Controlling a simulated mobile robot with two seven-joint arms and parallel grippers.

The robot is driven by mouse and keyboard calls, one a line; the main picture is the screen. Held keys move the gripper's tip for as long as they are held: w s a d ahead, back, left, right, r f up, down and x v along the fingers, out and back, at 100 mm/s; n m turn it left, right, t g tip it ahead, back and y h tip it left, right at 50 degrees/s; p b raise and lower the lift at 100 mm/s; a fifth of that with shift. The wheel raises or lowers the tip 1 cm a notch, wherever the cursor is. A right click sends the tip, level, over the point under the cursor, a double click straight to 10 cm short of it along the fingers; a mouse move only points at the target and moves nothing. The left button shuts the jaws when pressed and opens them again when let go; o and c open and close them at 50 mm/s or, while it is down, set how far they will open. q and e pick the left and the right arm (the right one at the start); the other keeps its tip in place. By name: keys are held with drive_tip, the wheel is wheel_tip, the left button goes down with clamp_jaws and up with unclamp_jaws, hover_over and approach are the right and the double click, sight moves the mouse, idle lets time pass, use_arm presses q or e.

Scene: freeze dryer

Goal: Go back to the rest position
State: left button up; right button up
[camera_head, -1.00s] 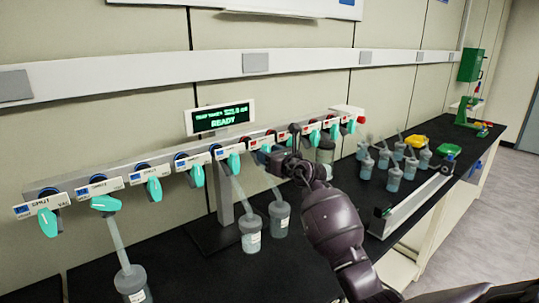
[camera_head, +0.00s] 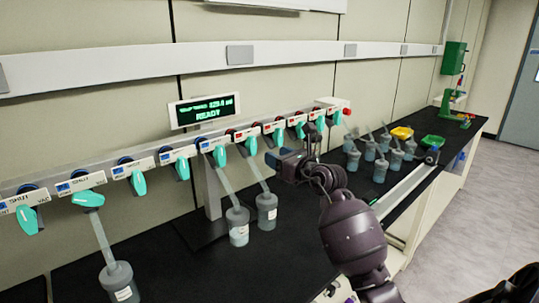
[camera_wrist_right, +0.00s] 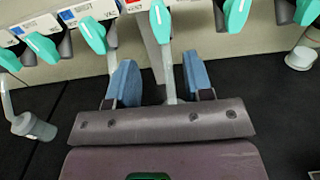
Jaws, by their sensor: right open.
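My right gripper (camera_head: 283,160) is in front of the valve manifold, just right of a flask whose tube hangs from it. In the right wrist view its two blue fingers (camera_wrist_right: 158,85) stand apart, and a tube shows in the gap behind them; I cannot tell that they touch it. The gripper is open and holds nothing visible. The manifold (camera_head: 205,183) carries a row of teal valve handles (camera_head: 138,182). Flasks hang from it: one at the left (camera_head: 118,282) and two near the middle (camera_head: 238,225) (camera_head: 267,210). My left gripper is not in view.
A display (camera_head: 205,110) reading READY stands above the manifold. Several loose flasks (camera_head: 381,170), a yellow tray (camera_head: 402,133) and a green tray (camera_head: 433,142) are on the black bench (camera_head: 165,265) at the right. A metal rail (camera_head: 402,192) runs along its front edge.

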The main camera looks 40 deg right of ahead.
drive_tip(key=shift+s, duration=0.4)
idle(0.3)
